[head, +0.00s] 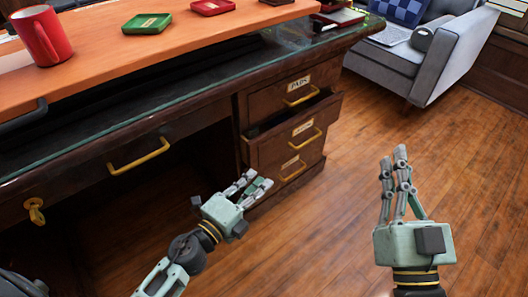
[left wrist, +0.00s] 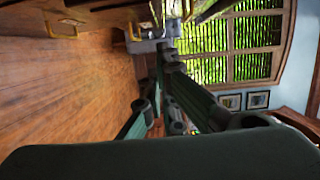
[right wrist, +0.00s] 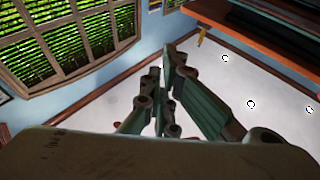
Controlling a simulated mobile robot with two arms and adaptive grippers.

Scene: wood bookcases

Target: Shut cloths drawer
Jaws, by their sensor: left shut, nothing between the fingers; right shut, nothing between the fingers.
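A dark wood desk (head: 215,110) has a stack of drawers on its right. The middle drawer (head: 272,148) is pulled partly out, its dark inside showing at the top; its label is too small to read for certain. The top drawer (head: 268,101), labelled what looks like PADS, and the bottom drawer (head: 262,182) look closed. My left gripper (head: 259,183) is shut and empty, low in front of the bottom drawer in the head view. My right gripper (head: 400,158) is shut and empty, fingers up, right of the drawers and apart from them.
An orange-brown board (head: 110,60) on the desk carries a red mug (head: 42,36) and a green tray (head: 146,23). A wide desk drawer with a brass handle (head: 138,155) is at left. A grey armchair (head: 440,58) stands at the back right. The wood floor (head: 345,190) between is clear.

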